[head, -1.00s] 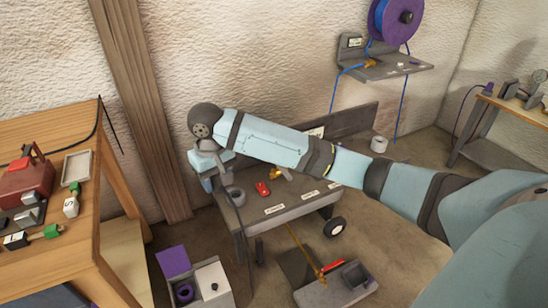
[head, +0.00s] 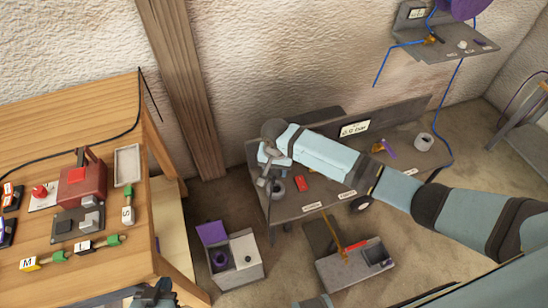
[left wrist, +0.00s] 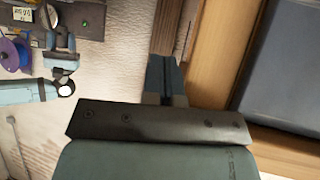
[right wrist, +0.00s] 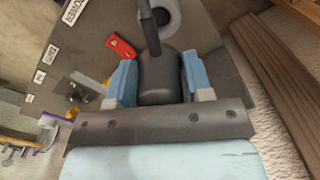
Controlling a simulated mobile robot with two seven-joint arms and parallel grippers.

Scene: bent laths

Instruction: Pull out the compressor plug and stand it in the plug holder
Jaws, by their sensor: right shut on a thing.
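My right gripper (head: 268,172) is shut on a dark grey plug (right wrist: 160,78), with its blue fingers on either side. A dark rod or cable runs up from the plug in the right wrist view. A grey round cup (head: 277,188) stands on the grey low bench (head: 300,208), just beside and below the gripper. It also shows behind the plug in the right wrist view (right wrist: 172,20); I cannot tell if it is the plug holder. My left gripper (left wrist: 166,75) is shut and empty, by the wooden table's edge. It shows at the bottom of the head view (head: 152,294).
A wooden table (head: 75,135) at the left holds a red box (head: 82,188), a tray and several labelled plugs. A red object (head: 301,184) lies near the cup. A box with purple parts (head: 232,256) and a grey block (head: 354,267) stand on the floor. Another round cup (head: 424,142) stands right.

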